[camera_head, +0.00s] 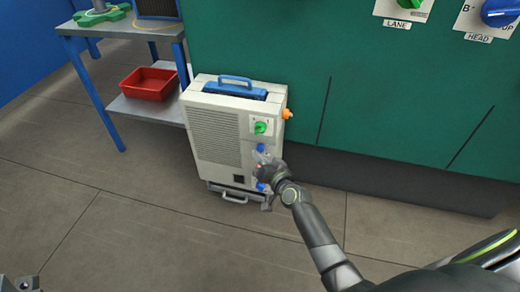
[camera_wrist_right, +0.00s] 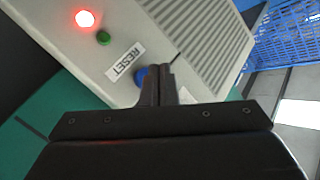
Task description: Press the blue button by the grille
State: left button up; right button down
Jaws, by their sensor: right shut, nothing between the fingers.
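A pale box-shaped unit (camera_head: 224,168) stands on the floor against the green cabinet, with a slatted grille (camera_head: 217,138) on its front. In the right wrist view, the blue button (camera_wrist_right: 140,76) is beside the RESET label (camera_wrist_right: 125,61) and near the grille (camera_wrist_right: 205,35); the fingers partly cover it. My right gripper (camera_wrist_right: 161,70) is shut and empty, its tips close beside the button; contact cannot be told. In the head view, my right gripper (camera_head: 264,160) is at the unit's right side, between two blue spots. Only a dark part of my left side shows at the lower left corner.
A lit red lamp (camera_wrist_right: 85,19) and a green button (camera_wrist_right: 103,38) are near the label. The unit also has a green knob (camera_head: 260,127) and a blue top handle (camera_head: 235,88). A shelf with a red bin (camera_head: 149,84) stands left. The floor in front is clear.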

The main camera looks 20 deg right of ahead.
dwell(0.7)
jog(key=shift+w+d, duration=0.2)
jog(key=shift+w, duration=0.15)
jog(key=shift+w+d+b, duration=0.3)
jog(key=shift+w, duration=0.1)
dwell(0.6)
jog(key=shift+s, duration=0.1)
jog(key=shift+s+a, duration=0.5)
jog(key=shift+s, duration=0.15)
jog(key=s+a, duration=0.2)
jog(key=s, duration=0.2)
jog(key=shift+s+a+p, duration=0.1)
jog(key=shift+a+p, duration=0.2)
jog(key=shift+a, duration=0.1)
